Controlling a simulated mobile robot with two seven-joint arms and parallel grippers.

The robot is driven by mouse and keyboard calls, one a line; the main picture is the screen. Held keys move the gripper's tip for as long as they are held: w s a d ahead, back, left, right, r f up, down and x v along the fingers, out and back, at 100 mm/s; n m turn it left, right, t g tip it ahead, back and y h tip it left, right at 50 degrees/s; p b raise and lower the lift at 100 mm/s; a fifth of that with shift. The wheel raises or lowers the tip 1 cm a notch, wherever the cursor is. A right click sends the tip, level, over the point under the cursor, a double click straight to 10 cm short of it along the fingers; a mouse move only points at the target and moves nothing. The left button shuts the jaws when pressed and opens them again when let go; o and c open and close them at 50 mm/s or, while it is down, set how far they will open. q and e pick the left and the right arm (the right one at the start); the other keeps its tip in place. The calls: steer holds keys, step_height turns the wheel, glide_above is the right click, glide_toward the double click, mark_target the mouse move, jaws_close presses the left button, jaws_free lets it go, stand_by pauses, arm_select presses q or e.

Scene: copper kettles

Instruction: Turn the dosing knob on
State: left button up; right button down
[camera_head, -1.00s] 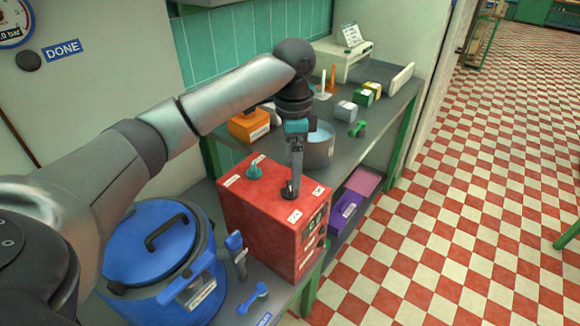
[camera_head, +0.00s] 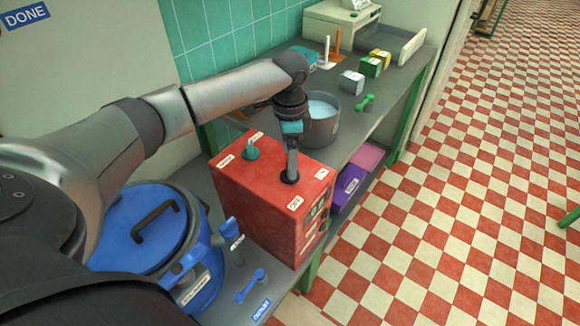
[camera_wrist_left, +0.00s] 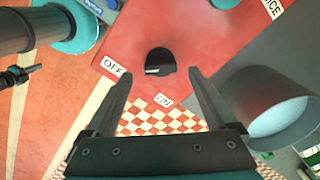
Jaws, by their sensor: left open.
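The red machine box (camera_head: 245,195) stands on the grey bench. In the left wrist view a black dosing knob (camera_wrist_left: 161,58) sits on its red top. An OFF label (camera_wrist_left: 113,65) lies left of the knob and an ON label (camera_wrist_left: 163,100) below it. A light mark on the knob is at its lower left. My left gripper (camera_wrist_left: 160,76) is open, its fingers on either side of the knob; I cannot tell whether they touch it. My right gripper is out of view.
A teal knob (camera_head: 251,152) stands on the box's far left. A grey pot (camera_head: 322,125) stands close behind my gripper. Checkered floor is open at right.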

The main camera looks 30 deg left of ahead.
arm_select(q)
steer(key=shift+f, duration=1.6)
steer(key=c, duration=1.4)
